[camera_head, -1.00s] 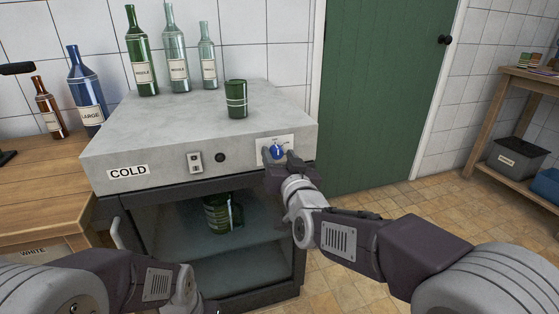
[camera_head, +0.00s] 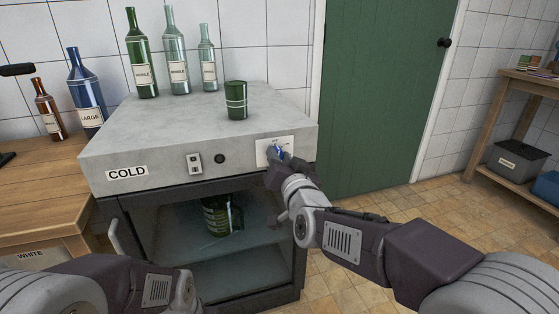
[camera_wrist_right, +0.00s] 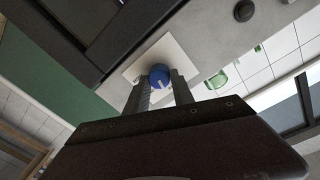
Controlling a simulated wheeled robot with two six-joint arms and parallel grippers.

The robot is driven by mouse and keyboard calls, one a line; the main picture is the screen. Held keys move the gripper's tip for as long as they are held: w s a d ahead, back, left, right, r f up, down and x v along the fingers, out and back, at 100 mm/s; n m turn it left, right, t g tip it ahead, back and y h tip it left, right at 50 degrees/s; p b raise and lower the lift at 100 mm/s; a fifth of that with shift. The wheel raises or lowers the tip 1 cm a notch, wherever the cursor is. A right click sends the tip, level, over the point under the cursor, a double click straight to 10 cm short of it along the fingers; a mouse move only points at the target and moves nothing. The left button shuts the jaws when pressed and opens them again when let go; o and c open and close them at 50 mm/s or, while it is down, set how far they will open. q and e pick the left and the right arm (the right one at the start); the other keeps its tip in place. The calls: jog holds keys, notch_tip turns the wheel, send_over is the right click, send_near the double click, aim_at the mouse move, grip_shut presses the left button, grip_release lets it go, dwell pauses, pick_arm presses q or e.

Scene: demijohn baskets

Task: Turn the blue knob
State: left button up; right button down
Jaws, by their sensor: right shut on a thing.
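The blue knob (camera_head: 277,151) sits on a white plate (camera_head: 262,152) at the right end of the cold cabinet's front panel (camera_head: 140,172). My right gripper (camera_head: 281,157) is at the knob and mostly covers it in the head view. In the right wrist view the blue knob (camera_wrist_right: 159,76), with a pale pointer mark, lies between the two fingers of my right gripper (camera_wrist_right: 160,84), which is shut on it. The wrist appears rolled over. My left arm shows at the lower left, but its fingertips are not visible.
A green cup (camera_head: 236,100) and several bottles stand on the cabinet top. A switch (camera_head: 194,163) and a dark round button (camera_head: 220,158) are left of the knob. Another green vessel (camera_head: 217,216) is inside the cabinet. A green door (camera_head: 385,90) stands behind on the right.

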jog(key=shift+d+f+m+b, duration=0.1)
jog(key=shift+m+b, duration=1.3)
jog(key=shift+m, duration=0.85)
jog(key=shift+d+f+m+b, duration=0.1)
jog(key=shift+m+b, duration=1.3)
jog(key=shift+m, duration=0.85)
jog(key=shift+a+g, duration=0.1)
jog(key=shift+g, duration=0.2)
jog(key=c, duration=1.1)
grip_release()
jog(key=shift+r, duration=0.1)
jog(key=p+v, duration=0.3)
jog(key=v, duration=0.6)
